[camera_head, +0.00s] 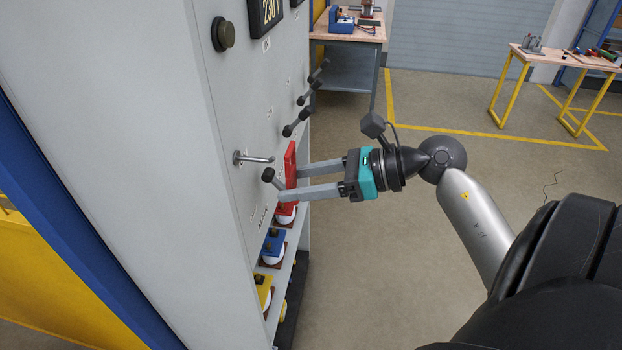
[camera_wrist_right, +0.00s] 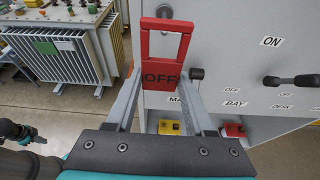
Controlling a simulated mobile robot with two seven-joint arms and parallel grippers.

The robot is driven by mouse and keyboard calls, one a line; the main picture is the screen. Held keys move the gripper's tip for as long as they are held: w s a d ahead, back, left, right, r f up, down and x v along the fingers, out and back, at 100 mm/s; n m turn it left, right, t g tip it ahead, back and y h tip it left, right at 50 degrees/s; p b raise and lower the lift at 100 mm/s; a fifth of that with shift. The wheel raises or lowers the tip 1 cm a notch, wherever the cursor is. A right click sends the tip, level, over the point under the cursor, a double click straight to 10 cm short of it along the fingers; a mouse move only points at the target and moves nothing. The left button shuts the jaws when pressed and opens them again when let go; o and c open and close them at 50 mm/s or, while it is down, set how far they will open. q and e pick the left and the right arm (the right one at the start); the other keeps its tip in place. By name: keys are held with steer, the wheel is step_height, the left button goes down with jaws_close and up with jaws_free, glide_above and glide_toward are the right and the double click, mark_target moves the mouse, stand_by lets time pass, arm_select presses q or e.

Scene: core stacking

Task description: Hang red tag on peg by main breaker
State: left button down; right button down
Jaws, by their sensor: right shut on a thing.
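The red tag (camera_head: 291,166) is held upright between the fingertips of my right gripper (camera_head: 284,184), close to the cabinet face. In the right wrist view the tag (camera_wrist_right: 161,62) shows an open rectangular loop above a plate reading OFF. The gripper is shut on the lower plate. The metal peg (camera_head: 253,158) sticks out from the panel, left of the tag in the head view and apart from it. A lever with a black knob (camera_head: 268,174) sits just below the peg, near the gripper's fingers; its label is partly hidden. Part of my left arm (camera_wrist_right: 20,132) shows at the wrist view's edge; its fingers are unclear.
More black-knobbed levers (camera_head: 297,122) stick out farther along the grey cabinet (camera_head: 205,120). A shelf below holds red, blue and yellow padlock-like items (camera_head: 272,246). A workbench (camera_head: 348,35) stands behind. The floor right of the cabinet is free.

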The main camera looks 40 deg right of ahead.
steer(key=shift+w+a+f+p, duration=0.1)
steer(key=shift+w+a+p, duration=0.3)
steer(key=shift+w+a, duration=0.55)
steer(key=shift+w+a+p, duration=0.35)
steer(key=shift+w+a, duration=0.4)
steer(key=shift+w, duration=0.3)
steer(key=shift+w+a+f+b, duration=0.35)
steer(key=shift+w+f+b, duration=0.05)
steer(key=shift+f+b, duration=0.15)
steer(key=shift+c, duration=0.9)
jaws_free()
steer(key=b+v, duration=0.2)
steer(key=v, duration=1.3)
steer(key=shift+d, duration=0.15)
